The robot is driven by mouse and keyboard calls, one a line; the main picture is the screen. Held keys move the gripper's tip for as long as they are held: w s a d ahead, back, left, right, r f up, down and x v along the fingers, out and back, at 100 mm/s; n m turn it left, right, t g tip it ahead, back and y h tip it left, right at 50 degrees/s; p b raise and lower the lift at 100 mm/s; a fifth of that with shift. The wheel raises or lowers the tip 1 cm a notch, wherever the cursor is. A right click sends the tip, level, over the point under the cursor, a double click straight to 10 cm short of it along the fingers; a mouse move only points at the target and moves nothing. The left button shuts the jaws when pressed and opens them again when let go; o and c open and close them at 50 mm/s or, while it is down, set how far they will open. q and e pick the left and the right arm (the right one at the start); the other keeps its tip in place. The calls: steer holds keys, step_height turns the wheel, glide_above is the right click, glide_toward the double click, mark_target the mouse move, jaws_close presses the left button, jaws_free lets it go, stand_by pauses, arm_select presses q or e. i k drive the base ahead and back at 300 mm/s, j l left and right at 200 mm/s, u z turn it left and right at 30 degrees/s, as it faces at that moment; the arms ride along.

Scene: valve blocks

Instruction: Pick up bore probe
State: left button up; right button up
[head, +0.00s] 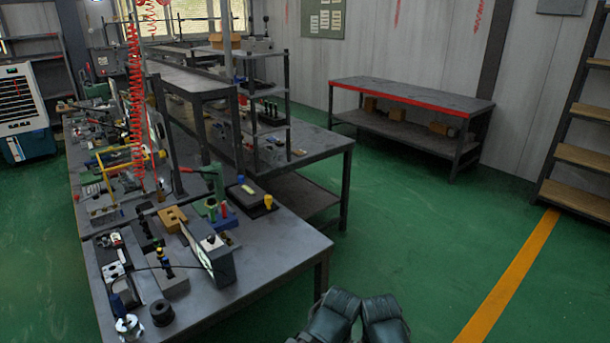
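A slim dark upright piece with brass-coloured bands (167,265) stands in a grey block (172,286) on the near end of the long grey workbench (255,262). It looks like the bore probe, but it is too small to be sure. A thin dark cable passes beside it, close to a grey box with a light front panel (220,262). Neither of my grippers can be made out. Only two dark rounded parts of my own arms show at the bottom edge, on the floor side of the bench and well apart from the probe.
A black ring (162,312) and a silver round part (128,325) sit at the bench's near left corner. A yellow-brown block (172,218) and coloured pegs stand behind. A shelf rack (262,92) rises farther back. Green floor (420,235) is clear right of the bench.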

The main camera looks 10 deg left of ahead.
mark_target(116, 299)
steer(key=k+j, duration=0.15)
steer(key=j, duration=0.15)
steer(key=k+j+u, duration=0.1)
steer(key=j, duration=0.25)
steer(key=k+j, duration=0.4)
steer(key=j, duration=0.25)
steer(key=k+j+u, duration=0.1)
steer(key=j, duration=0.25)
steer(key=k+j, duration=0.2)
steer(key=j, duration=0.15)
